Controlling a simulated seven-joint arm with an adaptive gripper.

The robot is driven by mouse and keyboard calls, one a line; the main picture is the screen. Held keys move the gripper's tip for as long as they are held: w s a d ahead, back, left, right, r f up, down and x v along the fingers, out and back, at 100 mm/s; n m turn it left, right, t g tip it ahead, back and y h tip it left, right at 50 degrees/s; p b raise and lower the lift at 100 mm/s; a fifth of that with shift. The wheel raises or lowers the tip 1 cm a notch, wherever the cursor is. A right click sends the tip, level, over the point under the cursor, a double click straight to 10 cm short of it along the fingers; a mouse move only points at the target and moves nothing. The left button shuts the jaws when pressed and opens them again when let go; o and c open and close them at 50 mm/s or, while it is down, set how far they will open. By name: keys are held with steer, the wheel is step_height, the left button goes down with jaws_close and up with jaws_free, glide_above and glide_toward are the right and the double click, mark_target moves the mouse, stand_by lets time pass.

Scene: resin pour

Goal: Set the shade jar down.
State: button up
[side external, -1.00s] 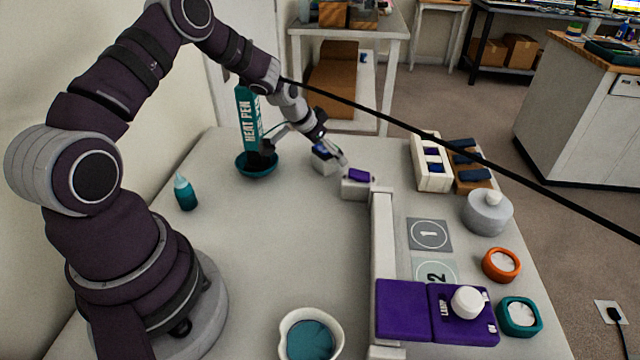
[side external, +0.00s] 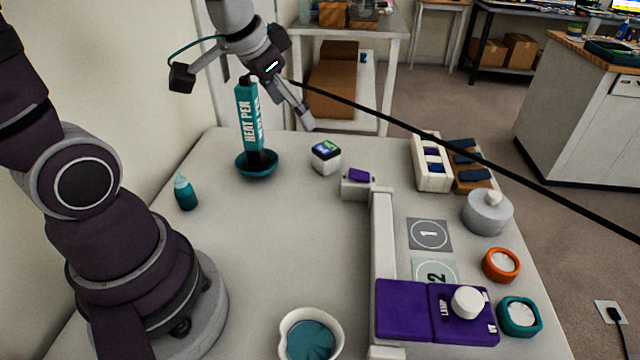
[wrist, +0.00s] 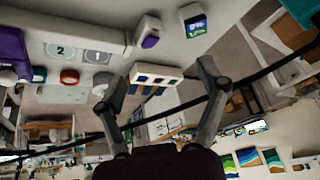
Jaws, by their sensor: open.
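My gripper (side external: 245,100) is open and raised above the far end of the table, its fingers spread wide around the upright teal heat pen's height. In the wrist view my gripper (wrist: 158,84) has nothing between its fingers. Which item is the shade jar is unclear. A small white cube with a lit display (side external: 326,157) stands on the table below and right of my gripper.
The heat pen (side external: 248,115) stands in a teal dish (side external: 257,170). A teal bottle (side external: 185,192), a white resin cup (side external: 311,335), a pale rail (side external: 382,240), a purple lamp unit (side external: 405,310) and a white rack (side external: 431,165) stand around. The table's middle is clear. A black cable crosses the view.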

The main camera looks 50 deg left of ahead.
steer(key=s+d+r, duration=0.2)
steer(key=s+d, duration=0.2)
steer(key=s, duration=0.4)
steer(key=shift+s+n+h, duration=0.15)
steer(key=shift+n+h, duration=0.15)
